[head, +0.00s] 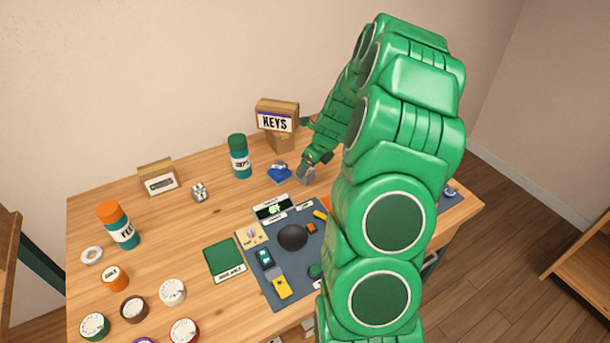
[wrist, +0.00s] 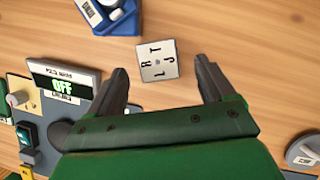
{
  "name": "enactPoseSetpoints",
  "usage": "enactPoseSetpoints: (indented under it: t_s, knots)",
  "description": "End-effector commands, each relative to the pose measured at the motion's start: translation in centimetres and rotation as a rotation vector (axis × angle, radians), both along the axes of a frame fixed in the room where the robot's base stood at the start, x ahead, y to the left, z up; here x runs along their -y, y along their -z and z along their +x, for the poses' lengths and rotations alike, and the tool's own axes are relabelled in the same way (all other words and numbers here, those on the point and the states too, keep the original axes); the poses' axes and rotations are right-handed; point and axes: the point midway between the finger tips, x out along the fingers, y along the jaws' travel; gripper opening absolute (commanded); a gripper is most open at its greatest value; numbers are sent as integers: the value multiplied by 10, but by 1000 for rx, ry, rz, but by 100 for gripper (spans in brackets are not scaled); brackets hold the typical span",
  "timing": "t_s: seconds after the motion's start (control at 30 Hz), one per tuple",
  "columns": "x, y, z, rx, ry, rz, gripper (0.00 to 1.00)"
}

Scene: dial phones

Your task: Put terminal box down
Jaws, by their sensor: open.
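A small square box with a pale top marked with letters, seemingly the terminal box (wrist: 158,60), sits on the wooden tabletop in the wrist view. My gripper (wrist: 161,78) is open, with one finger to each side of the box and a visible gap on both sides. In the head view my gripper (head: 307,174) is low over the back of the table, right of a blue device (head: 279,172). The box there cannot be clearly told apart from the grey fingers. A similar small lettered cube (head: 199,192) stands farther left.
A cardboard KEYS box (head: 277,118) stands behind my gripper, with a green-capped jar (head: 239,157) to its left. A dark mat (head: 284,271) with a display and several parts lies in front. Several round containers fill the front left. Bare wood lies around the lettered box.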

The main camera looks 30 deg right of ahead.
Motion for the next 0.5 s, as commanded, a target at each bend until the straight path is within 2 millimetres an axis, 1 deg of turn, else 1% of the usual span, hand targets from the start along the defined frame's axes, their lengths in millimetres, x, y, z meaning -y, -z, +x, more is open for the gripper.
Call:
enactPoseSetpoints:
  t_s: [0.17,0.4,0.5]
  knots:
    - [-4,14,4,-2,-2,3,83]
    - [-9,40,13,-4,-3,4,83]
    - [-9,45,16,-2,0,3,83]
